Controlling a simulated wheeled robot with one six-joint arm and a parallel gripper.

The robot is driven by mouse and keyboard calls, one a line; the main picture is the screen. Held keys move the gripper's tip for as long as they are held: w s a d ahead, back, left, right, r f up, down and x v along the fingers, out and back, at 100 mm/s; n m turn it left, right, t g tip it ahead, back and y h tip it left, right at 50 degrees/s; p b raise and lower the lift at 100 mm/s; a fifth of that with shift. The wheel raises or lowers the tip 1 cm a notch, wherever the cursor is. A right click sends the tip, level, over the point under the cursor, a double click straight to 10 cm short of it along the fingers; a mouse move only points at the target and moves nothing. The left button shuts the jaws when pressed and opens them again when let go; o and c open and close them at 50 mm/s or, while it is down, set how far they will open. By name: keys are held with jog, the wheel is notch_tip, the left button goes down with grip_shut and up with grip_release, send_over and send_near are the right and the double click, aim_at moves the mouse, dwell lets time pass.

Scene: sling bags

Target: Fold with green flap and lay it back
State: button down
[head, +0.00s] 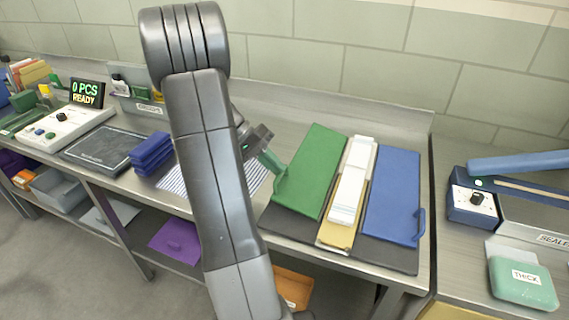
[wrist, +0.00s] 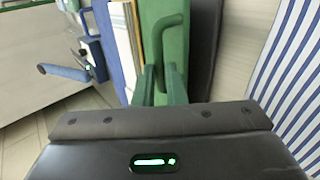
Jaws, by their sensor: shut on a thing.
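The green flap (head: 313,168) lies left of a tan board (head: 334,231) bearing a stack of white folded cloth (head: 350,182). The blue flap (head: 394,190) lies on the right, its handle at the lower right. My gripper (head: 277,168) is at the green flap's left edge, by its handle. In the wrist view my gripper's green fingers (wrist: 160,72) are shut around the base of the green handle (wrist: 172,33). The contact is partly hidden. Whether the flap is slightly raised cannot be told.
A dark base mat (head: 292,222) lies under the boards. A blue-striped cloth (head: 170,182) lies left of them, partly behind my arm. Folded blue cloths (head: 152,154) and a dark pad (head: 98,150) are farther left. A sealer (head: 473,203) stands on the right table.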

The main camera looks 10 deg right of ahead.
jog(key=f, duration=0.1)
jog(key=a+f+b, duration=0.1)
jog(key=f, duration=0.1)
jog(key=shift+w+a+f+b, duration=0.2)
jog(key=shift+w+f+b, duration=0.2)
jog(key=shift+s+a+f+b, duration=0.1)
jog(key=shift+s+f+b, duration=0.1)
jog(key=shift+f+b, duration=0.35)
jog(key=shift+f, duration=0.2)
jog(key=c, duration=1.5)
grip_release()
jog(key=shift+w+a+f, duration=0.1)
jog(key=shift+w+a, duration=0.05)
jog(key=shift+w, duration=0.05)
jog(key=shift+w+a, duration=0.1)
jog(key=shift+r, duration=0.2)
